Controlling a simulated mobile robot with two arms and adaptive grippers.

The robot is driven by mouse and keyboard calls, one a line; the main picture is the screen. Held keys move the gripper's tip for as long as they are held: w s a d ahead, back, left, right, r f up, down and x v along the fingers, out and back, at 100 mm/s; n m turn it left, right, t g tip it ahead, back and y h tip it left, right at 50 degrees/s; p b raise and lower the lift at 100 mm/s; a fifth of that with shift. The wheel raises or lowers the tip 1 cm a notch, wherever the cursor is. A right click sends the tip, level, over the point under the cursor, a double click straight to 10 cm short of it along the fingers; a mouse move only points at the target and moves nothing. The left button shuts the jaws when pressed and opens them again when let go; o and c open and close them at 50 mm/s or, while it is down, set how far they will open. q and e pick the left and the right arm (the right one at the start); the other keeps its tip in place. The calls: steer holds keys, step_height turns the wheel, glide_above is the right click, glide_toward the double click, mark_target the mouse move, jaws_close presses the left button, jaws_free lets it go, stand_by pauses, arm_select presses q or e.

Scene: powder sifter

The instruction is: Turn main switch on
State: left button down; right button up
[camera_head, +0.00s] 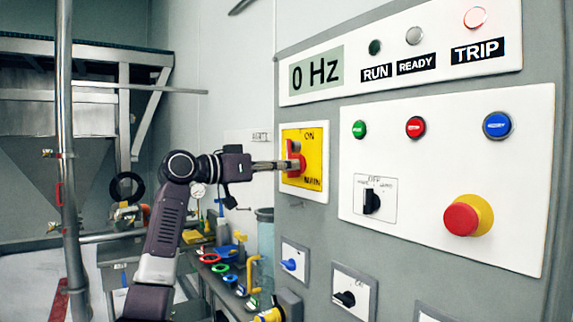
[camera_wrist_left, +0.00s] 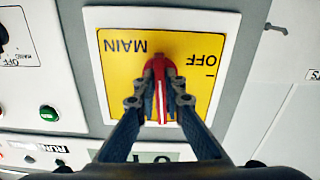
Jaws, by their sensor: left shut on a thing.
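The main switch is a red rotary handle (camera_head: 296,147) on a yellow plate (camera_head: 315,158) marked ON at the top and MAIN at the bottom. In the left wrist view the plate (camera_wrist_left: 110,70) is upside down, with MAIN and OFF readable. There the red handle (camera_wrist_left: 160,68) has a white line that runs up and down the picture. My left gripper (camera_head: 286,165) is shut on this handle, one finger on each side, also in the left wrist view (camera_wrist_left: 160,100). The fingers hide part of the plate. My right gripper is out of view.
The display (camera_head: 317,74) reads 0 Hz. The TRIP lamp (camera_head: 475,17) looks pale red. A red emergency button (camera_head: 461,219), several coloured buttons and a black selector (camera_head: 371,200) sit to the right. Lower switches (camera_head: 289,264) and a cluttered bench lie below.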

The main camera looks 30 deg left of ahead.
arm_select(q)
steer(key=shift+r+m, duration=0.15)
steer(key=shift+m, duration=0.45)
steer(key=c, duration=2.3)
jaws_free()
steer(key=v, duration=1.2)
